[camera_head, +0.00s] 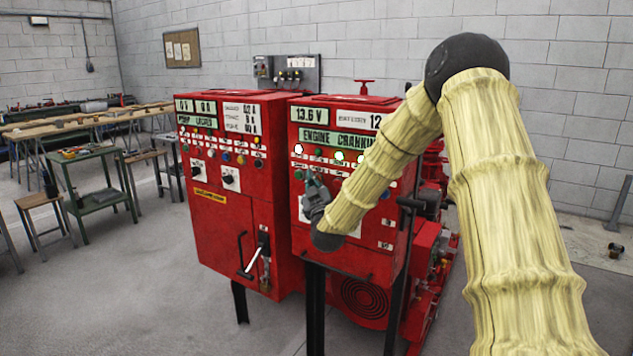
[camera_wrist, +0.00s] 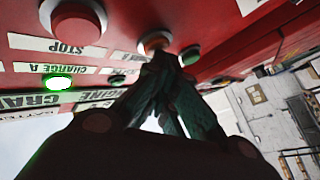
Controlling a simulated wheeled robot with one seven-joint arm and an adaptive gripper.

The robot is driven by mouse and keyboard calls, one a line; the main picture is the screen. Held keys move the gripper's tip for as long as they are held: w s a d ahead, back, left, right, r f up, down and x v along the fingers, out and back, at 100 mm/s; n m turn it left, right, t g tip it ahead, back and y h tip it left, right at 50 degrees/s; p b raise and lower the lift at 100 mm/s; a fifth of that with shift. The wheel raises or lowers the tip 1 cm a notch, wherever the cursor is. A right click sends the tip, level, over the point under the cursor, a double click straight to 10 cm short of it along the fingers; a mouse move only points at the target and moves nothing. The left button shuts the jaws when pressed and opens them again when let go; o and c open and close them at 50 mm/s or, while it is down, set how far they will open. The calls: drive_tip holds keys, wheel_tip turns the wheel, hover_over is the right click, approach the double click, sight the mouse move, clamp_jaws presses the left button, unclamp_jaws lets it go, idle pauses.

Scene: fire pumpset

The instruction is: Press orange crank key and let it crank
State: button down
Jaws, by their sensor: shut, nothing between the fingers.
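The right red control cabinet (camera_head: 345,240) has a display (camera_head: 340,142) whose visible text reads "ENGINE CRANKIN", cut off by my arm. My gripper (camera_head: 308,175) is at the left part of this cabinet's face. In the wrist view, which shows the panel upside down, my dark fingers (camera_wrist: 165,62) are together at the panel. An orange button (camera_wrist: 155,38) is right beyond the fingertips, and a green button (camera_wrist: 190,54) is beside them. The fingertips look to be at or against the orange button; exact contact is hard to tell. In the head view the orange button is hidden behind the gripper.
A red STOP button (camera_wrist: 78,22) and a lit green lamp (camera_wrist: 58,83) are near the fingers. Another red cabinet (camera_head: 225,225) stands to the left. Work tables (camera_head: 95,150) are at the far left. The floor in front is clear.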

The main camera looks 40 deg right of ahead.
drive_tip(key=shift+a, duration=0.1)
idle(0.4)
drive_tip(key=shift+s+a, duration=0.3)
drive_tip(key=shift+a, duration=0.35)
drive_tip(key=shift+s+a+b, duration=0.2)
drive_tip(key=shift+s+a, duration=0.15)
drive_tip(key=shift+a, duration=0.4)
drive_tip(key=shift+s+a+b, duration=0.15)
drive_tip(key=shift+s+a, duration=0.15)
drive_tip(key=shift+a, duration=0.5)
drive_tip(key=shift+s+a+b, duration=0.2)
drive_tip(key=shift+s+a, duration=0.15)
drive_tip(key=shift+a, duration=0.4)
